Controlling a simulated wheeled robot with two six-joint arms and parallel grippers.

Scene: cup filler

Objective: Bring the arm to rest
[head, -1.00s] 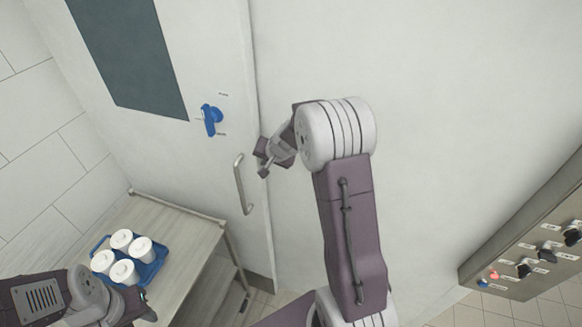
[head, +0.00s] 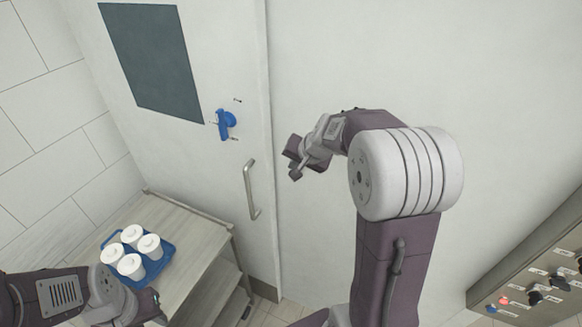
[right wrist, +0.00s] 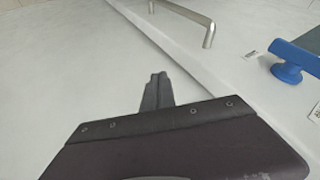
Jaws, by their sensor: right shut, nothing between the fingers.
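My right arm rises from the bottom of the head view and bends toward the door. Its gripper (head: 294,160) is in front of the wall, right of the door handle and apart from it. The right wrist view shows the gripper (right wrist: 158,92) with its fingers together and nothing between them. My left arm comes in at the lower left. Its gripper (head: 158,308) is at the bottom edge beside the cart, and its jaws are too unclear to read.
A door (head: 215,60) has a metal handle (head: 250,190) and a blue knob (head: 226,124). A cart (head: 195,235) bears a blue tray (head: 160,268) with several white cups (head: 130,266). A control panel (head: 530,285) with knobs stands at the lower right.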

